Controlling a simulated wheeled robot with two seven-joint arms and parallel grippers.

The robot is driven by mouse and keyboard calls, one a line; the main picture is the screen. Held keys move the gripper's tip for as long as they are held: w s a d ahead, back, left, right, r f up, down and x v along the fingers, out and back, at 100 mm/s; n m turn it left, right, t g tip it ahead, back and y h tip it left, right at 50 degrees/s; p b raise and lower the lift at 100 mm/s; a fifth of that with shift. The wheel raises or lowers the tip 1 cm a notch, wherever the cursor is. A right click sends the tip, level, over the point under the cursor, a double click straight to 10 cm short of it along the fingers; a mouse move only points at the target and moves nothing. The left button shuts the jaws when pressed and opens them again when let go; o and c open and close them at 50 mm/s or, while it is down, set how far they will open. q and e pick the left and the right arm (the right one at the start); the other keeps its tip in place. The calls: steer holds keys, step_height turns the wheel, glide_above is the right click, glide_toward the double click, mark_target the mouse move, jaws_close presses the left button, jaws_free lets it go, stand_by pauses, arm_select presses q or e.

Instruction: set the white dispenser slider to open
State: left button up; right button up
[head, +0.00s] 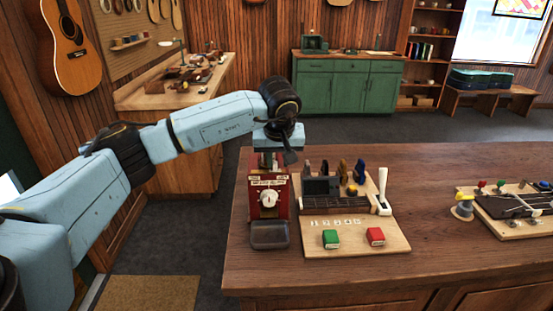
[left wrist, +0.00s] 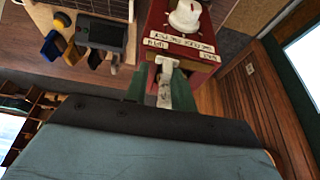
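The red dispenser (head: 269,206) stands upright on the counter, with a white round knob, a pale label and a dark tray below on its front. In the left wrist view its knob (left wrist: 185,16) and label (left wrist: 180,43) show at the top. My left gripper (head: 279,153) is at the top of the dispenser, pointing down; its fingertips are hard to make out there. In the left wrist view a small white piece, seemingly the slider (left wrist: 166,70), lies between my left gripper's green fingers (left wrist: 164,90). I cannot tell whether they press on it. My right gripper is out of view.
A wooden board (head: 350,240) beside the dispenser holds picks, a white lever (head: 382,188), and green (head: 331,239) and red (head: 375,237) blocks. Another board (head: 515,230) with small parts lies at the right.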

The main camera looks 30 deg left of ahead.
arm_select(q)
steer(key=shift+o, duration=0.5)
steer(key=shift+a, duration=0.1)
steer(key=v, duration=1.3)
steer(key=shift+r+b, duration=0.2)
steer(key=shift+b, duration=0.25)
